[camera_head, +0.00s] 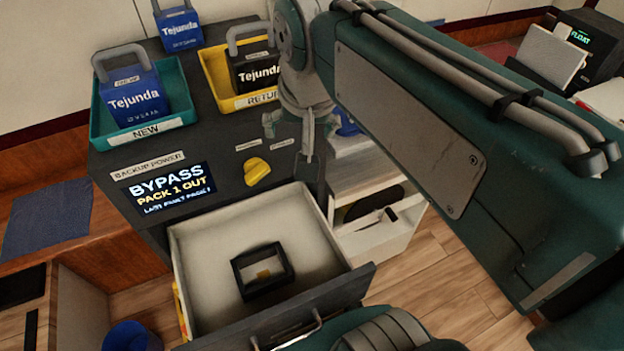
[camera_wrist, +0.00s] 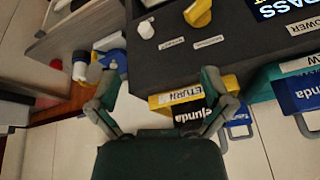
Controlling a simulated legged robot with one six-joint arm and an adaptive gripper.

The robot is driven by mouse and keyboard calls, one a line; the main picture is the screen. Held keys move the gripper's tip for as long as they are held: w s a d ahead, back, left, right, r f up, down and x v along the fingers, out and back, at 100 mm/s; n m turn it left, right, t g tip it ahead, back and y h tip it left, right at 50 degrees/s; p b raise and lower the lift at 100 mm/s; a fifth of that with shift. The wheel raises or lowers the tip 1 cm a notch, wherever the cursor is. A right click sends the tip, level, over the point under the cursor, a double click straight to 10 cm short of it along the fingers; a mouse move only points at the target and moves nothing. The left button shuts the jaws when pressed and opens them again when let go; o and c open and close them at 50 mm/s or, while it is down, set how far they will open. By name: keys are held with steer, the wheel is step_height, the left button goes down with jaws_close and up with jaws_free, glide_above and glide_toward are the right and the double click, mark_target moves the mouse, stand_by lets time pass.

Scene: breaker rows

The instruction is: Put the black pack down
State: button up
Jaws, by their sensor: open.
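The black pack (camera_head: 254,68), marked Tejunda and with a grey handle, sits in the yellow RETURN tray (camera_head: 212,72) on top of the dark cabinet. In the wrist view, the black pack (camera_wrist: 190,122) and the yellow tray (camera_wrist: 178,97) show upside down, partly hidden by a finger. My gripper (camera_head: 298,125) is open and empty, just right of the tray and in front of the pack. In the wrist view my gripper (camera_wrist: 160,82) has its fingers spread, with the dark cabinet top between them. My arm hides the pack's right side in the head view.
A blue pack (camera_head: 134,98) sits in the green NEW tray (camera_head: 150,134); another blue pack (camera_head: 181,27) stands behind. A yellow knob (camera_head: 257,171) and BYPASS screen (camera_head: 166,188) are on the cabinet front. The open drawer (camera_head: 205,290) holds an empty black frame (camera_head: 263,272).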

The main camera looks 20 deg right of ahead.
steer(key=s+f+n+t, duration=0.1)
steer(key=s+f+n, duration=0.3)
steer(key=s+f, duration=0.2)
step_height(320, 180, down, 2)
steer(key=shift+f, duration=0.1)
steer(key=shift+s, duration=0.1)
stand_by(1.1)
